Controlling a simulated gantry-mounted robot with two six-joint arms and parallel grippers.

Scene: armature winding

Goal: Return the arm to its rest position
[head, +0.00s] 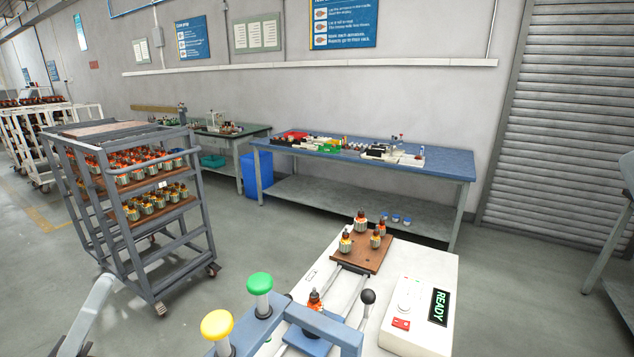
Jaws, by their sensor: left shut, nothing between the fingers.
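A pale grey part of my left arm with its gripper (88,322) shows at the lower left edge, low in front of the grey cart. The gripper is shut and empty, and its fingertips are hard to make out. It is apart from the winding station (440,275) at the bottom centre. My right gripper does not show.
A wooden plate (358,255) with several armatures lies on the station, behind one armature (314,300) near a black-knobbed lever (367,297). Green (260,283) and yellow (217,325) buttons stand in front. The display (438,307) reads READY. The grey cart (205,215) holds armatures.

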